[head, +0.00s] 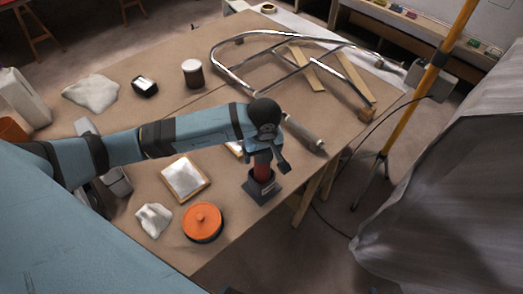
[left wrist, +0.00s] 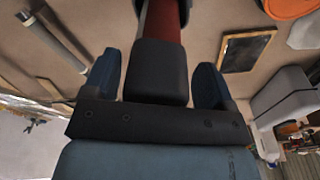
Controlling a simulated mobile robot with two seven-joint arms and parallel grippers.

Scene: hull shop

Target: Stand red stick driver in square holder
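The red stick driver (head: 262,172) stands roughly upright with its lower end inside the dark square holder (head: 265,193) near the table's front right edge. In the left wrist view the driver's red shaft (left wrist: 163,22) and its dark end block (left wrist: 160,70) lie between my fingers. My left gripper (head: 268,160) is above the holder, around the driver's top. Its fingers (left wrist: 157,80) are spread, with a gap beside the dark block, so it is open. The driver's lower end is hidden in the holder. My right gripper is not in view.
An orange round lid (head: 202,224) and a wood-framed pad (head: 185,179) lie left of the holder. A grey cylindrical tool (head: 303,132) lies behind. A bent metal frame (head: 300,62) covers the table's far right. White crumpled cloth (head: 153,219) is at front left.

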